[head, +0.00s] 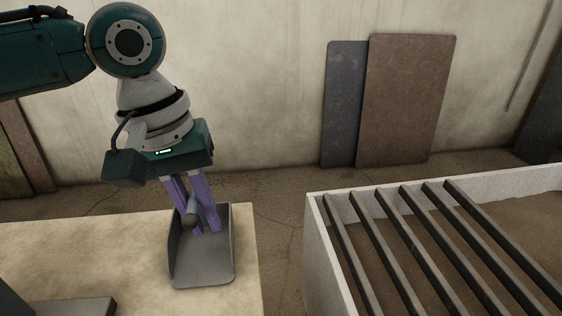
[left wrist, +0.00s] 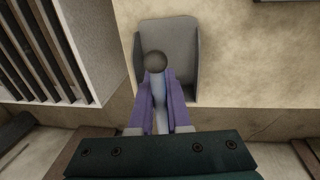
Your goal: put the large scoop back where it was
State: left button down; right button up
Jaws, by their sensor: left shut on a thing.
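The large scoop (head: 203,262) is a grey metal pan with low side walls and a short handle. In the head view it is on or just above the pale table, near its right edge; I cannot tell if it touches. My left gripper (head: 203,228) points down with purple fingers, shut on the scoop's handle. In the left wrist view the scoop's pan (left wrist: 172,40) lies beyond the fingers (left wrist: 160,90), and the handle's round end shows between them. My right gripper is in neither view.
The pale table (head: 80,245) fills the lower left, with a grey metal piece (head: 70,307) at its front. A pale-walled bin (head: 318,245) with dark bars (head: 400,235) across it stands to the right, past a gap. Two panels (head: 405,100) lean on the back wall.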

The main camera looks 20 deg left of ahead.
pick_arm(q)
jog(key=c, duration=0.9)
grip_release()
jog(key=shift+f, duration=0.1)
jog(key=r+p, duration=0.1)
jog(key=r, duration=0.3)
jog(key=a+r+p, duration=0.1)
jog(key=r, duration=0.3)
jog(key=s+r+p, duration=0.1)
jog(key=r, duration=0.3)
jog(key=shift+a+r, duration=0.1)
jog(key=shift+a, duration=0.15)
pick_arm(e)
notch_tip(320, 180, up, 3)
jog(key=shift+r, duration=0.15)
